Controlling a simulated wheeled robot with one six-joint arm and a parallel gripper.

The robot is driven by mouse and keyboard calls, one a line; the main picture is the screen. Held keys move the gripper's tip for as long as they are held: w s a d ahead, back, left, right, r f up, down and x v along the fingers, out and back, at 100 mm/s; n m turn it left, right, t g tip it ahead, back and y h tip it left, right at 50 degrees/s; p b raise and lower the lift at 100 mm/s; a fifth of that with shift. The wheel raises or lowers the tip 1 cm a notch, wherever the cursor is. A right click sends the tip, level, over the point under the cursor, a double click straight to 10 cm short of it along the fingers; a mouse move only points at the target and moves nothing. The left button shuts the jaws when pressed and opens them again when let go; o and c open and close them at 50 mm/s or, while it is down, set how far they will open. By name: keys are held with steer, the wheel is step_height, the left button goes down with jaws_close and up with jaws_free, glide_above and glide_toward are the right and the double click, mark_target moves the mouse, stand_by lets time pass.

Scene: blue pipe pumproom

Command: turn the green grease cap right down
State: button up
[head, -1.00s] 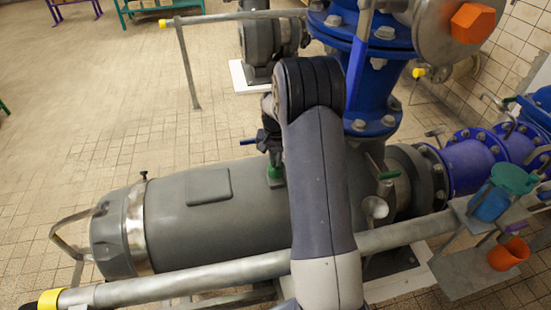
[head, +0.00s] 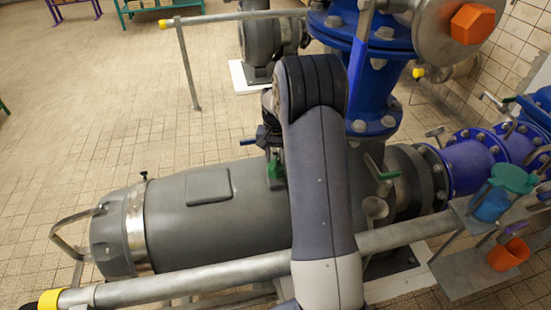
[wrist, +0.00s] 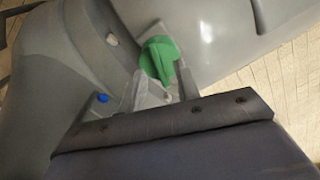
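The green grease cap (wrist: 158,60) has a raised wing grip and sits on the grey pump body. In the head view it shows as a small green piece (head: 275,168) on top of the pump, just left of my arm. My gripper (wrist: 160,77) is down at the cap, with its two grey fingers apart, one on each side of it. A gap shows between the fingers and the wing, though contact on the far side is hard to tell. In the head view my arm and wrist hide part of the gripper.
The big grey pump (head: 205,220) lies under my arm. A galvanised rail (head: 215,276) crosses in front. Blue pipework (head: 375,95) rises behind, right of the arm. A green lever (head: 382,170) is on the right. A bracket (head: 462,275) holds blue and orange cups. Open tiled floor lies left.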

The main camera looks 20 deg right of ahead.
mark_target(276, 163)
step_height(276, 163, up, 9)
steer(key=shift+r+p, duration=0.2)
steer(key=shift+p, duration=0.1)
step_height(276, 163, down, 11)
steer(key=shift+r+b, duration=0.1)
steer(key=shift+b, duration=0.3)
stand_by(0.4)
stand_by(0.3)
